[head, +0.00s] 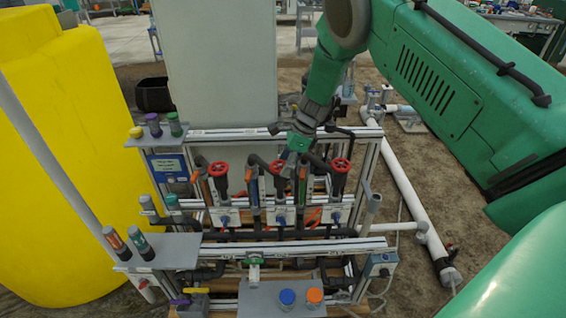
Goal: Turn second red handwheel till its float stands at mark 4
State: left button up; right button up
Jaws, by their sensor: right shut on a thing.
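Three red handwheels stand in a row on the skid: the left one (218,169), the second one (279,170) in the middle, and the right one (341,165). My right gripper (289,162) comes down from above and is shut on the second handwheel, covering part of it. Slim flow tubes stand beside the wheels; one (251,184) is just left of the second wheel. Its float and marks are too small to read. My left gripper is not in view.
My right arm fills the upper right. A yellow tank (60,150) stands at the left. A pale cabinet (220,70) rises behind the skid. Blue (287,297) and orange (314,296) caps sit on a front shelf. A white pipe (410,195) runs along the right.

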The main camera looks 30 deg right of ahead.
jog(key=shift+w+a+r, duration=0.25)
jog(key=shift+w+a, duration=0.1)
jog(key=shift+a, duration=0.05)
jog(key=shift+d, duration=0.2)
